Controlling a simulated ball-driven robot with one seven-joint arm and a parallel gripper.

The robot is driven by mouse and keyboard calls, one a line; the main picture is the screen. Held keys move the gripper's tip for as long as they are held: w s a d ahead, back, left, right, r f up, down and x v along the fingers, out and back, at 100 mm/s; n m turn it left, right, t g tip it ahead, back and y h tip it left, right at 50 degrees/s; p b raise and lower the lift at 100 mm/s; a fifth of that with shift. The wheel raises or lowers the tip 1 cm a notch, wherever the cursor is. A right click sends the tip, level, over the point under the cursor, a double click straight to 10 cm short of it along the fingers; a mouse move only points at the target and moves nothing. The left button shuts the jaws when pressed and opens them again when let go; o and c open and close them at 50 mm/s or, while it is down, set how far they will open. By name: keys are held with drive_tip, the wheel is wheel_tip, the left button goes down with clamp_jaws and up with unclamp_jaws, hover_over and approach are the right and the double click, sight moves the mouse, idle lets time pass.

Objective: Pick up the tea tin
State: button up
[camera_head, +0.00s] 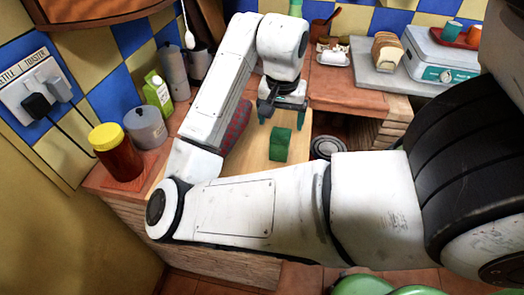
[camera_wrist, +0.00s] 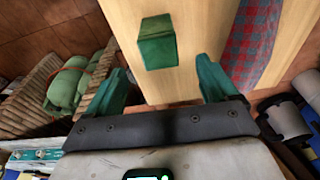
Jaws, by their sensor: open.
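The tea tin, a green box (camera_head: 280,145), stands on the light wooden board of the counter in the head view. In the wrist view the green tin (camera_wrist: 158,42) lies ahead of my gripper, between the lines of its two fingers. My gripper (camera_head: 281,110) is above the counter, just beyond the tin in the head view. In the wrist view my gripper (camera_wrist: 163,85) has its green fingers wide apart with nothing between them. The tin is apart from both fingers.
A red checked cloth (camera_wrist: 252,40) lies beside the tin. A jar with a yellow lid (camera_head: 117,152), grey canisters (camera_head: 146,127) and a green carton (camera_head: 157,92) stand at the left. Sliced bread (camera_head: 386,48) and a scale (camera_head: 440,58) are at the back right.

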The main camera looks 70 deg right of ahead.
sight(280, 134)
drive_tip(key=f, duration=0.1)
drive_tip(key=f+b, duration=0.1)
drive_tip(key=f, duration=0.3)
drive_tip(key=shift+w+d+f, duration=0.1)
drive_tip(key=shift+d, duration=0.15)
drive_tip(key=shift+d+f+b, duration=0.25)
drive_tip(key=shift+f+b, duration=0.1)
drive_tip(key=shift+f, duration=1)
drive_tip(key=shift+d+f+b, duration=0.2)
drive_tip(key=shift+f+b, duration=0.15)
drive_tip(key=shift+f, duration=1)
drive_tip(key=c, duration=1.1)
drive_tip(key=shift+r, duration=0.15)
